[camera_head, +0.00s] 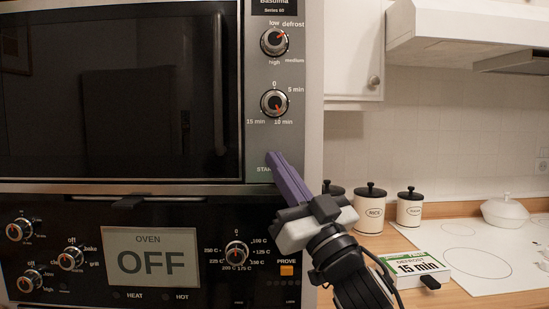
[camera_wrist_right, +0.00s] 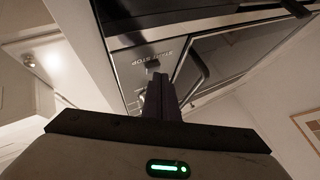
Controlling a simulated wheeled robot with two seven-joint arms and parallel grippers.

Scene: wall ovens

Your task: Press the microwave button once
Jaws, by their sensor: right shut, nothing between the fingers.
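The microwave (camera_head: 260,135) is the upper wall unit, with a dark door and a grey control panel on its right. Its start/stop label shows in part in the head view, and the purple fingers cover the rest of that area. My right gripper (camera_head: 271,157) is shut and empty, its fingertips at the lower part of the panel. In the right wrist view the fingers (camera_wrist_right: 158,82) point at the panel, just by a small dark button (camera_wrist_right: 152,66) near the "START/STOP" text. Whether they touch it I cannot tell. My left gripper is not in view.
Two knobs (camera_head: 274,41) sit higher on the panel. Below is the oven panel with an "OFF" display (camera_head: 151,262) and more knobs. Canisters (camera_head: 370,207), a "15 min" box (camera_head: 418,267) and a white hob (camera_head: 480,250) are at the right.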

